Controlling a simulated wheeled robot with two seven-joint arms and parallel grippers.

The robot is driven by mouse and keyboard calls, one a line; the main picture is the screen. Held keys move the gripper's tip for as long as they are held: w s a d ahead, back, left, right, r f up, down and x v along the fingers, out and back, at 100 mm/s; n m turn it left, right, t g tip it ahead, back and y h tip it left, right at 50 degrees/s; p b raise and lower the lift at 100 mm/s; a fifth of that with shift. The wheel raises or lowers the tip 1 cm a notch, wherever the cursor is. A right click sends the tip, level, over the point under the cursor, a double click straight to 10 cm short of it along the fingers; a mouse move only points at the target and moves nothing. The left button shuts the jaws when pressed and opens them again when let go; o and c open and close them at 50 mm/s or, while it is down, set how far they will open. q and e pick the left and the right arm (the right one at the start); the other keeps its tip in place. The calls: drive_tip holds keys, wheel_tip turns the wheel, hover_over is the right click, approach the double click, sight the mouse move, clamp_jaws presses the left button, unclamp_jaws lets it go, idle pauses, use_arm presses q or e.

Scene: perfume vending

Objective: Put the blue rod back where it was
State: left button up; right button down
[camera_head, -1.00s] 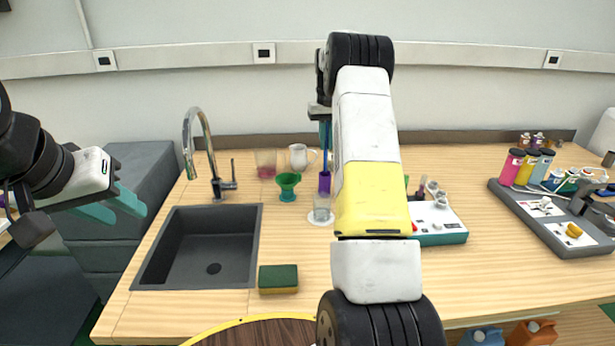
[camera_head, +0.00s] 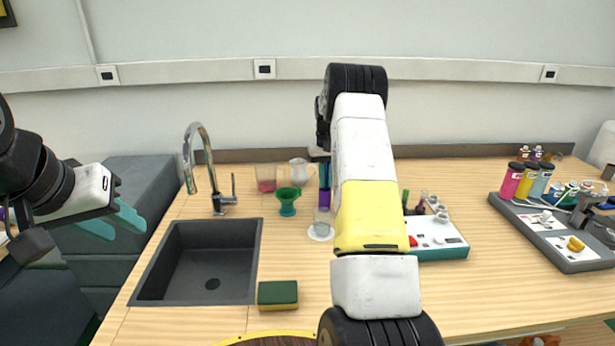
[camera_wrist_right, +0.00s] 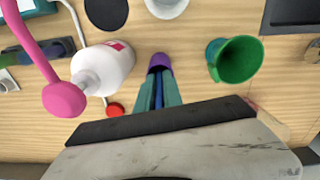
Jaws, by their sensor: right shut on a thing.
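The blue rod (camera_wrist_right: 158,95) is between the teal fingers of my right gripper (camera_wrist_right: 158,92), which is shut on it. A small purple holder (camera_head: 324,199) stands on the counter right below the gripper. In the right wrist view the purple holder (camera_wrist_right: 160,62) lines up with the rod's far end; I cannot tell how deep the rod sits in it. In the head view my right arm hides part of the gripper (camera_head: 325,168). My left gripper (camera_head: 115,219) is open and empty, left of the sink.
A green funnel cup (camera_head: 288,200) stands left of the holder, with a glass beaker (camera_head: 321,226) in front. A white bottle with a pink pump (camera_wrist_right: 103,68) is close beside the fingers. The sink (camera_head: 200,262) and a sponge (camera_head: 278,294) are nearer.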

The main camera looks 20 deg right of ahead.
drive_tip(key=c, duration=1.5)
unclamp_jaws()
drive_tip(key=shift+f, duration=0.1)
wheel_tip(320, 180, up, 12)
drive_tip(key=shift+r, duration=0.15)
drive_tip(key=s+a+r+t+y, duration=0.1)
drive_tip(key=s+a+r+t, duration=0.1)
drive_tip(key=s+a+r, duration=0.45)
drive_tip(key=s+a+r+t, duration=0.1)
drive_tip(key=s+a+r, duration=0.3)
drive_tip(key=s+r, duration=0.4)
drive_tip(key=s+a+f+t, duration=0.1)
drive_tip(key=s+a, duration=0.2)
drive_tip(key=s, duration=0.5)
drive_tip(key=s+a+f+n+t, duration=0.1)
drive_tip(key=s+a+f, duration=0.1)
drive_tip(key=s, duration=0.5)
drive_tip(key=s+a+f+n+t+y, duration=0.1)
drive_tip(key=s+a, duration=0.3)
drive_tip(key=s, duration=0.4)
drive_tip(key=shift+s+a+f, duration=0.3)
drive_tip(key=shift+f, duration=0.35)
